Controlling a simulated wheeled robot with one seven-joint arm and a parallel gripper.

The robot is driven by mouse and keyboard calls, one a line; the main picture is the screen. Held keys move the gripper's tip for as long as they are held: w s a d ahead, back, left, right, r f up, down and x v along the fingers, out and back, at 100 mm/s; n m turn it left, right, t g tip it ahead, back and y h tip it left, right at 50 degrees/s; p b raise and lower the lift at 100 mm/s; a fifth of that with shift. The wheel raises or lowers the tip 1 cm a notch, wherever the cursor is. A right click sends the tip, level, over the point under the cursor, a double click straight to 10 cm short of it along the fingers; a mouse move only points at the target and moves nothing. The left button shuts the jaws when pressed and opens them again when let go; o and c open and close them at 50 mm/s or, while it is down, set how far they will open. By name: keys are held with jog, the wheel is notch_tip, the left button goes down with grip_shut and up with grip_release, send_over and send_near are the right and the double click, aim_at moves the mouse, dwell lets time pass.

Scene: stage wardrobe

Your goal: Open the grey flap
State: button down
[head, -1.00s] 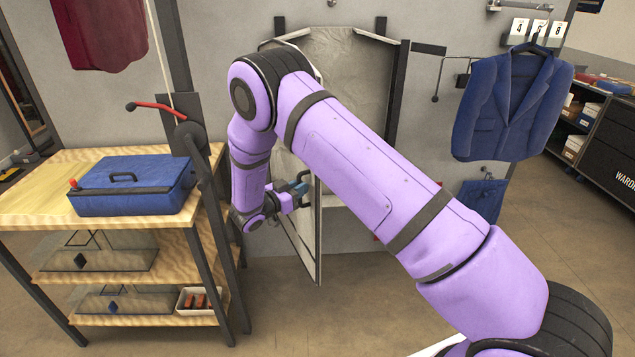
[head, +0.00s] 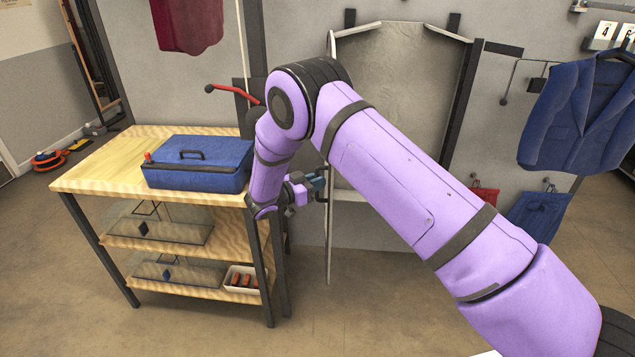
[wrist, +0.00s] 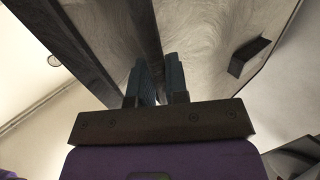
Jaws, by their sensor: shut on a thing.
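The grey flap (head: 329,240) is a thin pale panel with a dark edge, standing out from the wall beside a tall opening with a wrinkled grey back (head: 395,95). It is seen almost edge-on in the head view. My gripper (head: 318,186) is at the flap's side, about halfway up. In the wrist view my gripper's two blue-grey fingers (wrist: 159,82) are close together at the lower end of a dark upright strip, shut on the flap. The exact contact is hidden between the fingers. My arm covers part of the opening's right side and lower part.
A wooden workbench (head: 95,172) with a blue case (head: 198,168) stands close left of my gripper. A red-handled lever (head: 232,93) rises behind it. A blue jacket (head: 577,115) and red and blue cloths hang at right. The floor below the flap is clear.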

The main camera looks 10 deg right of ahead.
jog(key=c, duration=1.1)
grip_release()
jog(key=shift+w+d, duration=0.1)
jog(key=shift+c, duration=0.2)
jog(key=v, duration=1)
jog(key=shift+a, duration=0.4)
